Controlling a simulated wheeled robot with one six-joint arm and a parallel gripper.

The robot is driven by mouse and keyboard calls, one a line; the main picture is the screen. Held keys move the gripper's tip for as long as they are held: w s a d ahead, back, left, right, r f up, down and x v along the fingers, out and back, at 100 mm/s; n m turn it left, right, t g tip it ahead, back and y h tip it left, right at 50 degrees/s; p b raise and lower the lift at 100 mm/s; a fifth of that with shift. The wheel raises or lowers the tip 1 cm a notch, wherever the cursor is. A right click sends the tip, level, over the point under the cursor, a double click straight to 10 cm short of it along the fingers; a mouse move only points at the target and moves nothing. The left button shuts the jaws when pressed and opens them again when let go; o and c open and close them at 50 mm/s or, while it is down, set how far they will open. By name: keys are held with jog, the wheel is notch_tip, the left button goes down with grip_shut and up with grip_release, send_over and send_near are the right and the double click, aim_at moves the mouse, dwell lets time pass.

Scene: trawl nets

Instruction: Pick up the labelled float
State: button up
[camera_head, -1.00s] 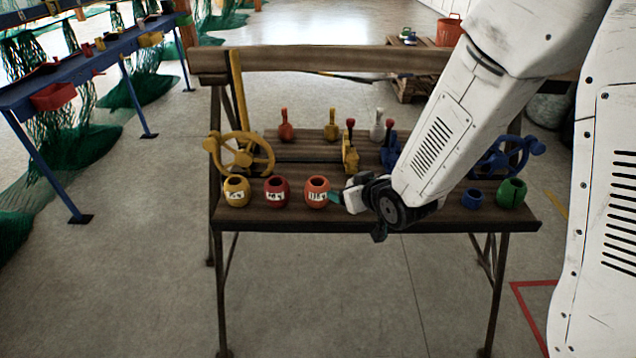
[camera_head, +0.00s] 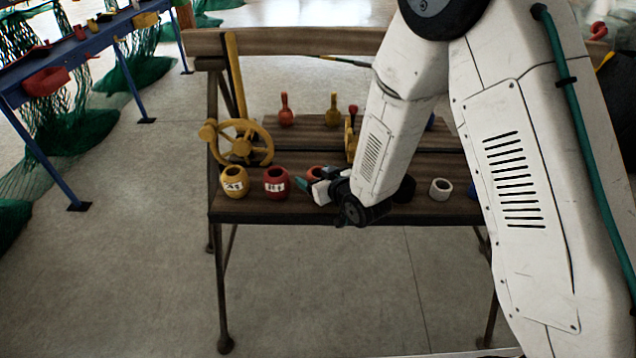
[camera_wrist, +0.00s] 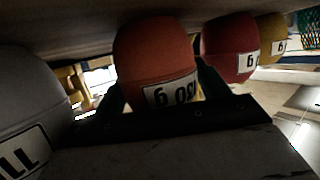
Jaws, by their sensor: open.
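Three labelled floats stand in a row on the wooden bench: a yellow one (camera_head: 235,183), a red one (camera_head: 276,183) and an orange one (camera_head: 315,172). My gripper (camera_head: 317,186) is open in front of the orange float and hides most of it. In the wrist view, which is upside down, the orange float (camera_wrist: 155,58) with its white label lies between my two dark teal fingers (camera_wrist: 160,97). The red float (camera_wrist: 228,50) and the yellow float (camera_wrist: 271,38) stand to its right there. Contact with the fingers cannot be told.
A large grey labelled float (camera_wrist: 28,110) is close on the left in the wrist view. Behind are a yellow handwheel (camera_head: 240,142) and upright red (camera_head: 286,112) and yellow (camera_head: 333,112) pieces. My arm hides the bench's right side.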

jog(key=shift+w+a+f, duration=0.15)
jog(key=shift+w+a, duration=0.05)
jog(key=shift+w, duration=0.1)
jog(key=c, duration=0.7)
jog(key=shift+c, duration=0.2)
